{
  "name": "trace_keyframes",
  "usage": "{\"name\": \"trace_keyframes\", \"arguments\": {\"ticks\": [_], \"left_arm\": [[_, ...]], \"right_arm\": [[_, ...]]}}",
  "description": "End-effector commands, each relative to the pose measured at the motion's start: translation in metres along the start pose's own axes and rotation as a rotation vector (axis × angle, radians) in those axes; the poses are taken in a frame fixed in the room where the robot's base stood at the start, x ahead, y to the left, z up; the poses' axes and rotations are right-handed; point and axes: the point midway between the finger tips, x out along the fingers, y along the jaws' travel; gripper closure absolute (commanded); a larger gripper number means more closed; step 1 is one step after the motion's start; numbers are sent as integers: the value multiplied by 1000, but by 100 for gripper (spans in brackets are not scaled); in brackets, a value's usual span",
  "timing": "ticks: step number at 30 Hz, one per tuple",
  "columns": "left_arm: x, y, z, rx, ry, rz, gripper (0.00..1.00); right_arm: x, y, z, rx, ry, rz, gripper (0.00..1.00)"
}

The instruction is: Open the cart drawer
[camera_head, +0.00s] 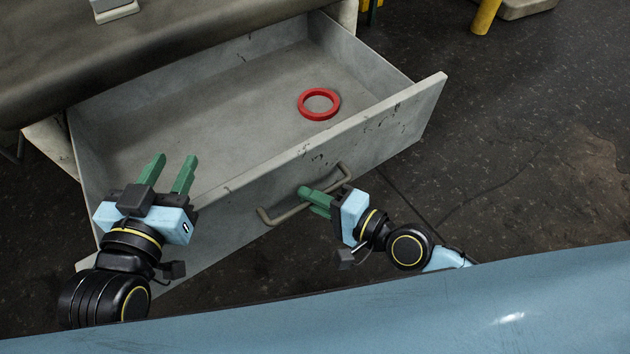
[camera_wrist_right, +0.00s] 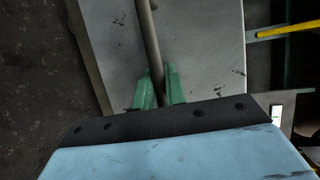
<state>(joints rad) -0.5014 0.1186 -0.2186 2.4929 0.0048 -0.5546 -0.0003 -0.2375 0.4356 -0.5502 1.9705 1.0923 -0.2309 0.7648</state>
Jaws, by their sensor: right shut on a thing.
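The grey cart drawer (camera_head: 370,130) is pulled well out from the cart (camera_head: 180,45), and its inside is visible. A bar handle (camera_head: 285,214) runs along the drawer's front face. My right gripper (camera_head: 306,195) is at the handle, and its green fingers are shut on the bar. In the right wrist view the handle (camera_wrist_right: 149,45) passes between the two green fingers of my right gripper (camera_wrist_right: 159,88). My left gripper (camera_head: 172,172) is over the left part of the drawer front, its two green fingers spread apart and empty.
A red ring (camera_head: 303,106) lies on the drawer floor towards the right. A grey and white object (camera_head: 112,10) stands on the cart top. Yellow posts (camera_head: 485,16) stand at the back right. The dark floor (camera_head: 520,150) to the right of the drawer is clear.

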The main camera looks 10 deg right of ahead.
Motion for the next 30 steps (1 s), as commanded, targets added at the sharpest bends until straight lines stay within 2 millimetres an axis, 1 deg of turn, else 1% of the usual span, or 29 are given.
{"name": "trace_keyframes", "arguments": {"ticks": [5,15,16,20,21,30], "left_arm": [[0,0,-2,0,12,0,64],[0,1,-2,-1,14,1,64],[0,1,-2,-1,14,1,64],[0,1,-2,-1,14,2,64],[0,1,-2,-1,14,2,64],[0,1,-3,-1,14,3,64]], "right_arm": [[-3,2,5,-4,-12,3,100],[-4,2,5,-3,-11,3,100],[-4,2,5,-3,-11,3,85],[-4,2,5,-3,-11,2,68],[-4,2,5,-3,-11,2,66],[-4,1,5,-3,-11,1,66]]}}
